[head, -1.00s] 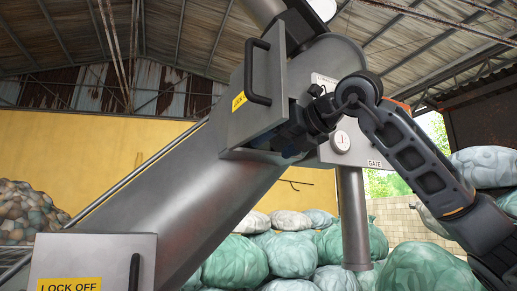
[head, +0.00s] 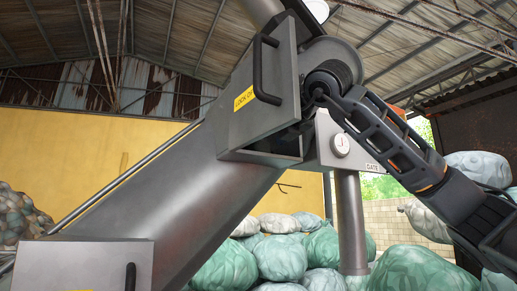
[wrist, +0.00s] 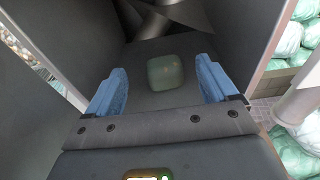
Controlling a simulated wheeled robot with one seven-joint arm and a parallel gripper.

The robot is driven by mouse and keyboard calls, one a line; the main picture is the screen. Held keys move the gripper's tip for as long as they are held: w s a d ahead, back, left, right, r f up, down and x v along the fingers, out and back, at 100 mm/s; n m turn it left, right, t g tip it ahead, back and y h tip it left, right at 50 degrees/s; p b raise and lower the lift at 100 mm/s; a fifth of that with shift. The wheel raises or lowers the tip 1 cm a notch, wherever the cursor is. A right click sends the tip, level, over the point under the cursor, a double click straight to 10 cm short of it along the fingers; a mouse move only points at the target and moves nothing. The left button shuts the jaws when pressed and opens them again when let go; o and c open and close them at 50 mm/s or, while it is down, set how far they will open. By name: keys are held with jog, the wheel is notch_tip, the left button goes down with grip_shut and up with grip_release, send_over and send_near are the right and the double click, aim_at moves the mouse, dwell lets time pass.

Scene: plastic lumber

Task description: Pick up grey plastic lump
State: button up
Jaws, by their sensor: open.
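A rounded grey-green plastic lump (wrist: 165,72) lies on the dark floor of the metal housing in the wrist view. My gripper (wrist: 161,78) is open, with one blue finger left of the lump and one right of it. A gap shows between the lump and each finger; I cannot tell the height of the fingers above the floor. In the head view the jaws and the lump are hidden by the housing and my wrist at the hatch.
The open hatch door (head: 258,88) stands left of my arm, and side walls flank my gripper. A metal auger (wrist: 168,18) shows beyond the lump. The grey inclined tube (head: 175,200) runs down left. Green sacks (head: 280,258) are piled below and behind.

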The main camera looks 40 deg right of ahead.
aim_at(263, 141)
jog(key=x, duration=0.1)
jog(key=p+x, duration=0.1)
jog(key=x, duration=0.3)
jog(key=shift+s+d+f+p, duration=0.15)
jog(key=shift+f+p, duration=0.1)
jog(key=shift+p, duration=0.15)
jog(key=shift+c, duration=0.3)
jog(key=c, duration=1)
jog(key=shift+s+r, duration=0.1)
jog(key=shift+r, duration=0.05)
jog(key=shift+c, duration=0.2)
